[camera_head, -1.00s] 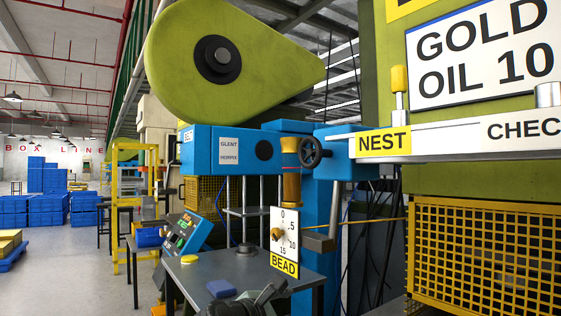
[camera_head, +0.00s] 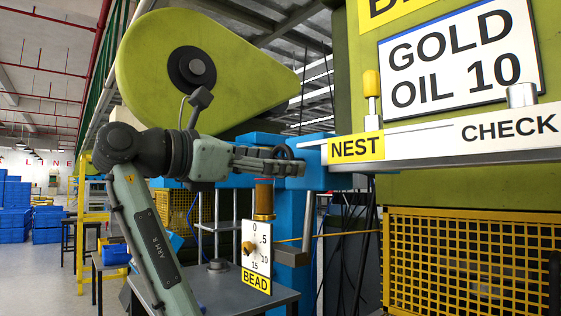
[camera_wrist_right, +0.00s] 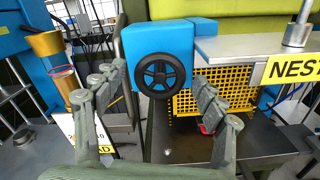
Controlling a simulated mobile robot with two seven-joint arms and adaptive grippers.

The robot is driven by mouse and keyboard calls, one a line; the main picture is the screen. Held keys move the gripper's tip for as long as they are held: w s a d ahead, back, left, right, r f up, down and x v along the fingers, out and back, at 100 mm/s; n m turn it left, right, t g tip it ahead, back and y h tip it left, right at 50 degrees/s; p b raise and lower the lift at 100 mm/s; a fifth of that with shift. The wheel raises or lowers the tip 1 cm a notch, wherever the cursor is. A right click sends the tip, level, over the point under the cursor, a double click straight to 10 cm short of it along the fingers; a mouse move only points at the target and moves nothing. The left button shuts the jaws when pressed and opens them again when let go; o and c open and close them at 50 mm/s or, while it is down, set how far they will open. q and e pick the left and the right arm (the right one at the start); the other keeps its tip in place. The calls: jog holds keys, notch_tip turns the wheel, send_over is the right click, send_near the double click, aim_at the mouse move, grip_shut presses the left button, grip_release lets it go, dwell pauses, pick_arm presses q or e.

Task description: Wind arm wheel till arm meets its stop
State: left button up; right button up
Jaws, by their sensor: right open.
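The black spoked handwheel (camera_wrist_right: 160,75) is on the front of a blue housing (camera_wrist_right: 133,48). In the head view my right gripper hides most of it. My right gripper (camera_head: 298,164) reaches rightward across the blue press to the wheel. In the wrist view its two fingers are spread open, one on each side of the wheel, with nothing between them but the view of the wheel; I cannot tell whether they touch it. A pale bar with a yellow NEST label (camera_head: 356,148) stands to the right of the wheel. My left gripper is not in view.
A brass cylinder (camera_head: 264,200) and a white BEAD dial plate (camera_head: 256,246) are just below my right gripper. A yellow mesh guard (camera_head: 470,262) fills the lower right. The grey table (camera_head: 205,290) is below my arm.

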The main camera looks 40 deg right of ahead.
jog(key=shift+d, duration=0.75)
jog(key=c, duration=1.2)
jog(key=shift+m, duration=0.3)
